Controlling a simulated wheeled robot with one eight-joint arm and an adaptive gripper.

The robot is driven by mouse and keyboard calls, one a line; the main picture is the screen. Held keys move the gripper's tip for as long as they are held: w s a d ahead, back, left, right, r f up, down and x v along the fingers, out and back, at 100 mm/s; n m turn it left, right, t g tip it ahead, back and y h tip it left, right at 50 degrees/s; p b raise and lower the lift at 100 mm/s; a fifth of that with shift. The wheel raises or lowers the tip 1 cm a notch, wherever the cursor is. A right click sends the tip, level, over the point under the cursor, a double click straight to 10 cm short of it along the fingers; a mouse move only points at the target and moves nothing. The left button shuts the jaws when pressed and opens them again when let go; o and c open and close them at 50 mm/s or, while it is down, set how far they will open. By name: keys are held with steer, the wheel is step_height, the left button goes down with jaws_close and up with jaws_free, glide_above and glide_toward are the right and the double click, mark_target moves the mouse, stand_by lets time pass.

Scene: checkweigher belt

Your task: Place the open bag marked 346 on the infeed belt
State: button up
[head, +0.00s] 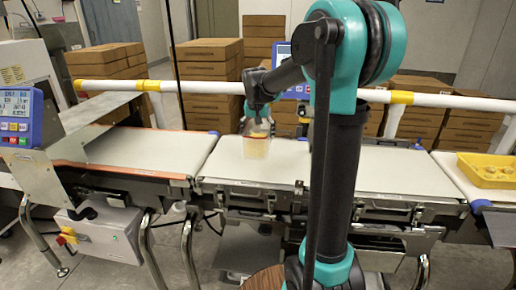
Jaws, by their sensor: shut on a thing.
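My gripper (258,118) is at the end of my arm, pointing down in the middle of the head view. It is shut on the top of a small clear bag (256,149) with pale yellow contents. The bag hangs upright over the left end of the middle belt (340,171); I cannot tell whether its bottom touches the belt. No number can be read on the bag at this size. Another white belt (150,147) runs to the left of the middle one, with a narrow gap between them. No label shows which belt is the infeed.
A blue display unit (16,117) stands at the far left beside a metal guard (36,172). A white rail with yellow bands (215,87) runs behind the belts. A yellow tray (487,170) sits at the right. Stacked brown boxes (208,75) stand behind. The left belt is bare.

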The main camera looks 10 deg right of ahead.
steer(key=shift+f, duration=3.1)
steer(key=shift+f, duration=0.1)
steer(key=o, duration=1.3)
steer(key=v, duration=1.2)
